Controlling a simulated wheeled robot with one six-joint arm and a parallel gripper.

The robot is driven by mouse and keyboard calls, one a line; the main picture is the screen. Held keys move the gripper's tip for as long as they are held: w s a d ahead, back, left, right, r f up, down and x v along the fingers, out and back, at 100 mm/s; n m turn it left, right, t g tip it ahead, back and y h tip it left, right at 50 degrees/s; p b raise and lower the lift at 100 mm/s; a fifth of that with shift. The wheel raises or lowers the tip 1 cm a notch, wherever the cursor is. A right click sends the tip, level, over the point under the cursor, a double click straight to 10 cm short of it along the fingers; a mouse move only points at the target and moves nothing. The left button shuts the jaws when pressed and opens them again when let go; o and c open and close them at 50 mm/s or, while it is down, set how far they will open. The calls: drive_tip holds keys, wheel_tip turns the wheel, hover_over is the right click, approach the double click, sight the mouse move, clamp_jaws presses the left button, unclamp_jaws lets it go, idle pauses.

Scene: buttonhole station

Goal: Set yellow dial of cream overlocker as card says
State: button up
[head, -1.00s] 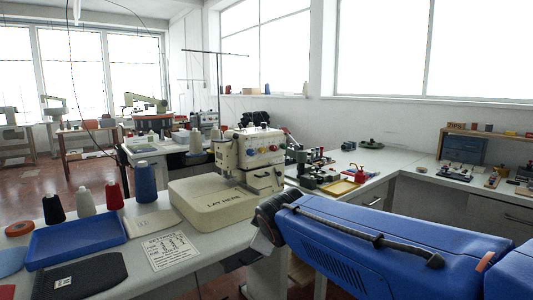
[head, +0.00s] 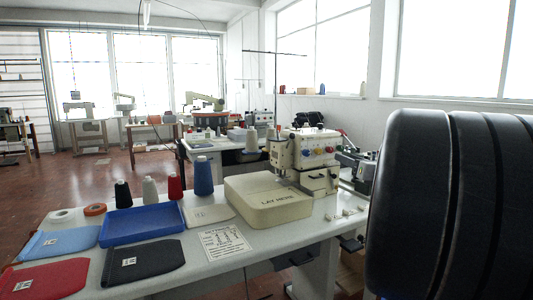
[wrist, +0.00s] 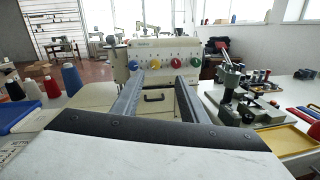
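The cream overlocker (head: 286,150) stands on the table, with a row of coloured dials on its front. The yellow dial (wrist: 155,63) sits between the blue dial (wrist: 133,65) and the red dial (wrist: 175,62) in the wrist view; its pointer setting is too small to read. A white printed card (head: 224,242) lies on the table left of the machine; its lines are too small to read. My gripper (wrist: 158,90) is open and empty, its two fingers pointing toward the overlocker's front below the dials, apparently short of it.
A blue tray (head: 142,225), several thread cones and folded cloths lie left. In the wrist view, a green press (wrist: 232,98) and a yellow tray (wrist: 285,138) stand to the right.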

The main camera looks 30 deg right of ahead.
drive_tip(key=d+n+y, duration=0.1)
drive_tip(key=n, duration=0.1)
drive_tip(key=n+y, duration=0.2)
drive_tip(key=n, duration=0.2)
approach(320, 152)
drive_tip(key=w, duration=0.8)
drive_tip(key=shift+w+a, duration=0.15)
drive_tip(key=shift+w, duration=0.1)
drive_tip(key=shift+m, duration=0.3)
clamp_jaws()
